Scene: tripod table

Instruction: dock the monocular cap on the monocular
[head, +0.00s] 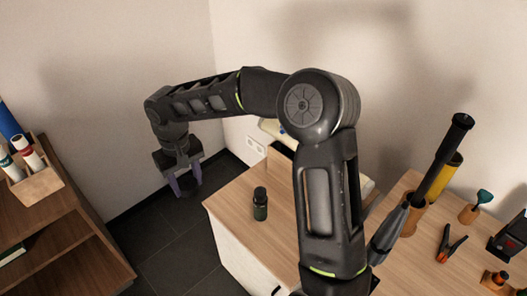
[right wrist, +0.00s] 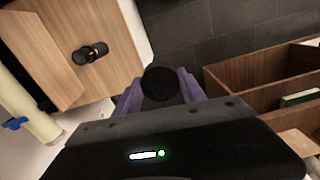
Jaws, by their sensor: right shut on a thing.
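The monocular (head: 260,204), a small dark upright cylinder with a greenish body, stands on the wooden table top near its left corner. It also shows in the right wrist view (right wrist: 90,53), at the upper left. My right gripper (head: 186,190) hangs fingers down, left of the table edge and over the floor. Its purple fingers are shut on a dark round piece, the monocular cap (right wrist: 161,83), seen between them in the right wrist view. The cap is apart from the monocular. In the head view the cap is hard to make out. My left gripper is not in view.
The wooden table (head: 228,205) has bare room around the monocular. A wooden shelf (head: 75,240) with a box of tubes (head: 35,188) is at left, across a floor gap.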

